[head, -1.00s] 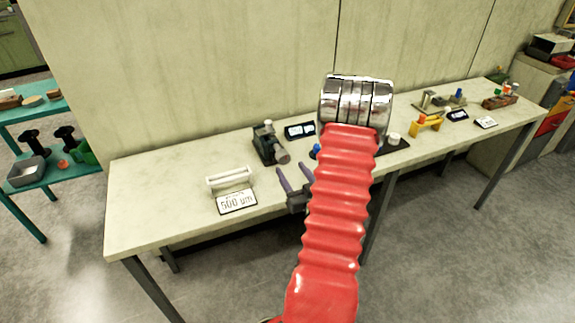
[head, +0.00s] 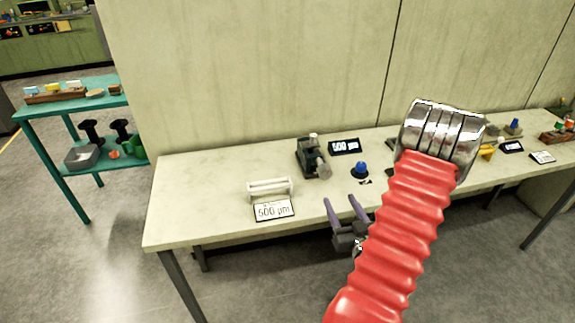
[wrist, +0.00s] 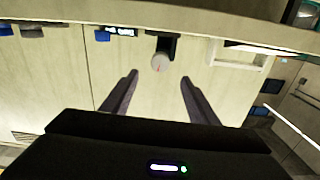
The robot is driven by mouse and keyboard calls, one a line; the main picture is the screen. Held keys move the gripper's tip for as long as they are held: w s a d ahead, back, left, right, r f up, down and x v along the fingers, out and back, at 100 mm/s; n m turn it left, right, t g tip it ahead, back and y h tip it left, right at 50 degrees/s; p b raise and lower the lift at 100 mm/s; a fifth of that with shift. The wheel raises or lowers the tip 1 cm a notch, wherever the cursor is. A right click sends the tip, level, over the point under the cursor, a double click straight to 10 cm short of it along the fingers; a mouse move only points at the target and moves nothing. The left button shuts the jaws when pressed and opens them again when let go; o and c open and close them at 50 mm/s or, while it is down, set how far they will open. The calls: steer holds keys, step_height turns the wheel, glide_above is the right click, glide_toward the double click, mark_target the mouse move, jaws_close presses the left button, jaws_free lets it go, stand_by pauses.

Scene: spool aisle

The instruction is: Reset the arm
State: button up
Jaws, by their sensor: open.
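My gripper (head: 343,208) is in front of the table's near edge in the head view, left of my red ribbed arm. Its two purple-grey fingers point up toward the table and stand well apart, with nothing between them. In the wrist view my gripper (wrist: 157,88) also shows open and empty. Part of the gripper body is hidden behind my arm in the head view.
The long pale table (head: 210,205) stands against a wall. A teal shelf (head: 72,108) stands left; floor there is clear.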

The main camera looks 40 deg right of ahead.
steer(key=w+n, duration=0.1)
steer(key=w, duration=0.1)
steer(key=w+a+r+g+y, duration=0.1)
steer(key=w, duration=0.1)
steer(key=w+r+n+y, duration=0.1)
steer(key=w, duration=0.2)
steer(key=shift+w+a+n+g, duration=0.1)
steer(key=shift+a+n+g, duration=0.2)
steer(key=shift+a, duration=0.1)
steer(key=w+a+r+n+g+y, duration=0.1)
steer(key=w+a+r+g, duration=0.1)
steer(key=w+a+r, duration=0.3)
steer(key=w+a+r+n+g+y, duration=0.1)
steer(key=w+a+r+g, duration=0.1)
steer(key=a+r, duration=0.35)
steer(key=s+a+r+g+y, duration=0.1)
steer(key=s+a+r, duration=0.1)
steer(key=s+a, duration=0.3)
steer(key=s+a+r+n+g+y, duration=0.1)
steer(key=s+a, duration=0.4)
steer(key=a, duration=0.9)
steer(key=s+a+r+n+g+y, duration=0.1)
steer(key=s+a, duration=0.4)
steer(key=a, duration=0.5)
step_height(320, 180, up, 3)
steer(key=shift+a+f+g+y, duration=0.15)
steer(key=shift+g+y, duration=0.45)
steer(key=shift+y, duration=0.5)
